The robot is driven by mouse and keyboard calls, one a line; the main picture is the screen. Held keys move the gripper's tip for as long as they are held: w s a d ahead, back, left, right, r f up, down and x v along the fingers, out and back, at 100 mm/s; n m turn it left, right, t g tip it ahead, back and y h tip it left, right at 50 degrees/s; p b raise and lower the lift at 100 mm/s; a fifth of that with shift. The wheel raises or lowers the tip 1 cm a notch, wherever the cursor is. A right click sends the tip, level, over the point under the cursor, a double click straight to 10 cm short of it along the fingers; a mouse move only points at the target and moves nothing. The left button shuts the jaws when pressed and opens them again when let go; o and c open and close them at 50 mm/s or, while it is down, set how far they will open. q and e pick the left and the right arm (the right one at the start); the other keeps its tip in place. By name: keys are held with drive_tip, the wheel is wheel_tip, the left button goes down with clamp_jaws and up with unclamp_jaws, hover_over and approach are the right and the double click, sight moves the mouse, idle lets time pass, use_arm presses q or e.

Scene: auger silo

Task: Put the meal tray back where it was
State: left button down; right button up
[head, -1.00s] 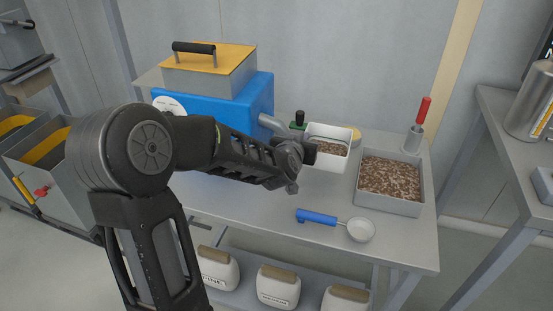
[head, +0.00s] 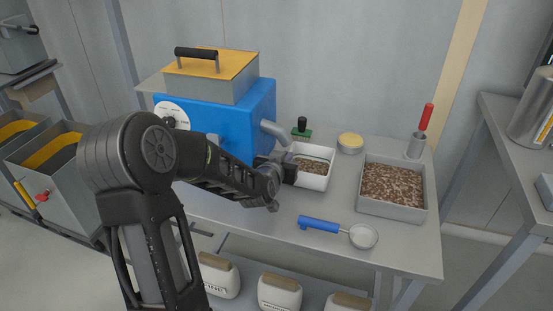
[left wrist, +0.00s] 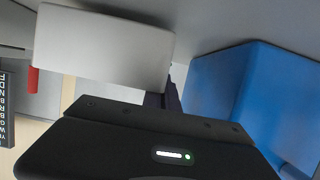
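The meal tray (head: 316,181) is a white rectangular tub with brown meal in it, just right of the blue machine's spout (head: 274,133). It looks upright and at or close to the tabletop; I cannot tell whether it touches. My left gripper (head: 289,169) is at the tray's left wall and appears shut on it; the fingertips are mostly hidden. In the left wrist view the tray's pale outer side (left wrist: 103,48) is against a dark finger (left wrist: 165,95). My right gripper is not in view.
The blue machine (head: 235,115) stands left of the tray. A grey tray of brown pellets (head: 392,208) is at the right. A blue-handled sieve (head: 363,236) lies in front. A green-based stamp (head: 302,133) and a round yellow-topped tub (head: 350,143) stand behind.

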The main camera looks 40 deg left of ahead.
use_arm(q)
drive_tip(key=a, duration=0.1)
drive_tip(key=s+a, duration=0.1)
drive_tip(key=a, duration=0.1)
drive_tip(key=shift+r, duration=0.1)
drive_tip(key=shift+d+f, duration=0.1)
drive_tip(key=shift+f, duration=0.45)
drive_tip(key=shift+w+f, duration=0.1)
drive_tip(key=shift+f, duration=0.2)
drive_tip(key=c, duration=1.7)
unclamp_jaws()
drive_tip(key=shift+r, duration=0.15)
